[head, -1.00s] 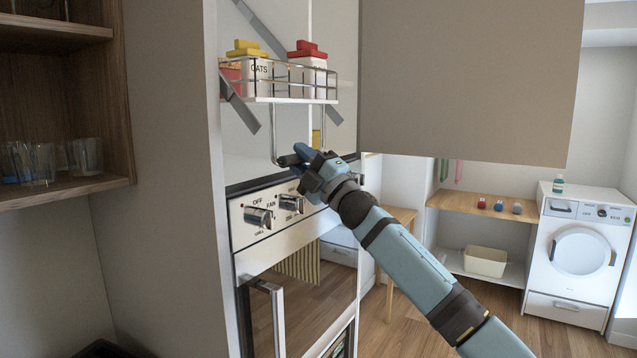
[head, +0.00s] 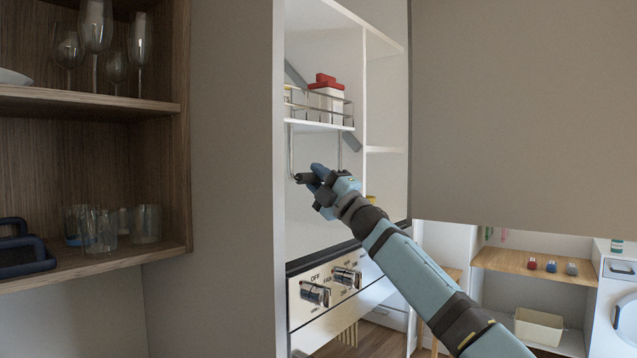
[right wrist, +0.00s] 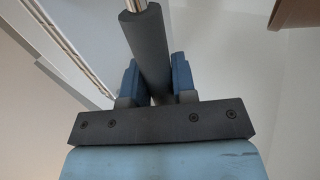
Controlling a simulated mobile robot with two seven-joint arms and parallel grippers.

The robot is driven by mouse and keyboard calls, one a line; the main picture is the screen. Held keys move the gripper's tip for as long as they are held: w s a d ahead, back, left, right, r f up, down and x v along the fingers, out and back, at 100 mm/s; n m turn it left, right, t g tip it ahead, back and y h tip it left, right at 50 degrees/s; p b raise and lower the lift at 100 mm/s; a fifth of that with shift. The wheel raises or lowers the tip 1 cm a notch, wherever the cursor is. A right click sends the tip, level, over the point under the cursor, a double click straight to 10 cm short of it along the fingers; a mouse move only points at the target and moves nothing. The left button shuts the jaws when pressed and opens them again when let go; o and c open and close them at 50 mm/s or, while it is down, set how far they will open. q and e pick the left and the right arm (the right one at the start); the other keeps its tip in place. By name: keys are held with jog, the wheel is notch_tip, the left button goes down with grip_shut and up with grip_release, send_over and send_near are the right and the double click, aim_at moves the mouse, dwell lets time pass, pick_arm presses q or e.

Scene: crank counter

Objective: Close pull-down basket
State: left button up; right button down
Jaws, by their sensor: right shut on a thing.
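The pull-down basket (head: 320,126) is a white shelf with a wire rail, hanging on grey side arms in the open cupboard above the oven. It carries a white canister with a red lid (head: 328,90); the other canisters are mostly hidden by the cupboard's side panel. A wire handle loop (head: 291,155) hangs below it, with a dark grip at the bottom. My right gripper (head: 312,176) is shut on this grip. In the right wrist view the dark handle grip (right wrist: 148,50) lies between both blue fingers. My left gripper is not in view.
The oven panel with two knobs (head: 315,293) is below the basket. A large beige panel (head: 520,110) stands at the right. Wooden shelves with glasses (head: 145,222) are at the left. A low shelf and washing machine are farther back.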

jog(key=shift+d+r, duration=0.1)
jog(key=shift+r, duration=0.35)
jog(key=c, duration=1.2)
grip_release()
jog(key=shift+o, duration=1.4)
jog(key=shift+w, duration=0.1)
jog(key=shift+a+f, duration=0.2)
jog(key=shift+a, duration=0.05)
jog(key=shift+d+f, duration=0.1)
jog(key=shift+d, duration=0.05)
jog(key=shift+s+d+f+b, duration=0.3)
jog(key=shift+d+f+b, duration=0.1)
jog(key=shift+f, duration=0.1)
jog(key=b+v, duration=0.4)
jog(key=v, duration=0.8)
